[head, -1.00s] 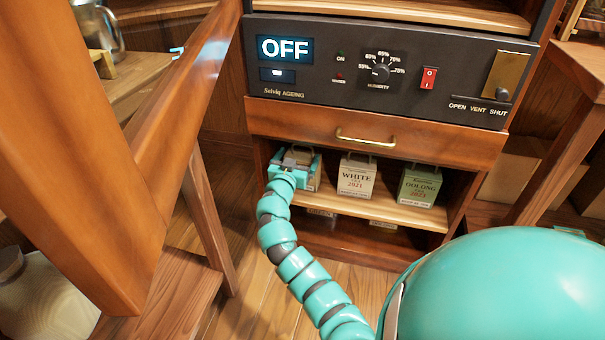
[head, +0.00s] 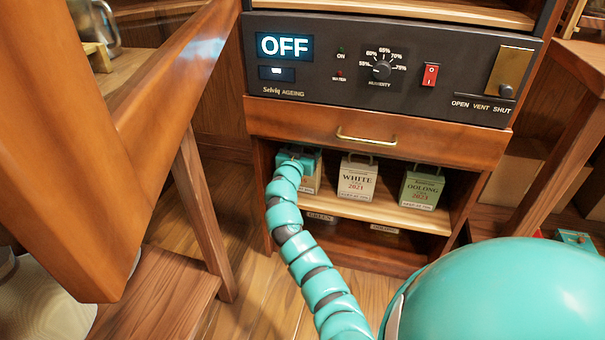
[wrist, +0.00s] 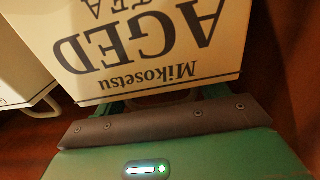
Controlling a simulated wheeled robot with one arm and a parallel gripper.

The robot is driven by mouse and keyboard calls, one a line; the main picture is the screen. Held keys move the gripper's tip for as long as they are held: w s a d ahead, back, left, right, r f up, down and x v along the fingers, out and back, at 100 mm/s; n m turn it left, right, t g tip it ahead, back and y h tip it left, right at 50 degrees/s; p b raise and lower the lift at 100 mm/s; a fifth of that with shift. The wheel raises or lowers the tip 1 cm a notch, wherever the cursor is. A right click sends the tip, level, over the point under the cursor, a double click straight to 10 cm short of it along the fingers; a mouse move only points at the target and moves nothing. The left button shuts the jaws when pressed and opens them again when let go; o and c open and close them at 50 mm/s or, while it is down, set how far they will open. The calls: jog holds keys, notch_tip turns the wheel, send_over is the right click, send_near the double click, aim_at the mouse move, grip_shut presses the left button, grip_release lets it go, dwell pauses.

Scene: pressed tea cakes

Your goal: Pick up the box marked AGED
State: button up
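The box marked AGED (wrist: 150,40) shows upside down and close in the wrist view, its lettered face filling the top middle. In the head view the same pale box (head: 312,182) stands at the left end of the shelf, mostly hidden behind my arm and gripper. My gripper (head: 298,157) is at the top of this box. In the wrist view the green fingers of my gripper (wrist: 160,100) stand apart, with the box's dark handle (wrist: 155,99) between them. I cannot tell whether either finger touches the handle.
A WHITE box (head: 356,180) and a green OOLONG box (head: 422,188) stand to the right on the same shelf (head: 390,212). A drawer (head: 400,139) and the ageing panel (head: 330,100), reading OFF, are just above. A lower shelf holds labels partly in shadow.

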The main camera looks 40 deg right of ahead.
jog(key=c, duration=0.9)
jog(key=shift+c, duration=0.2)
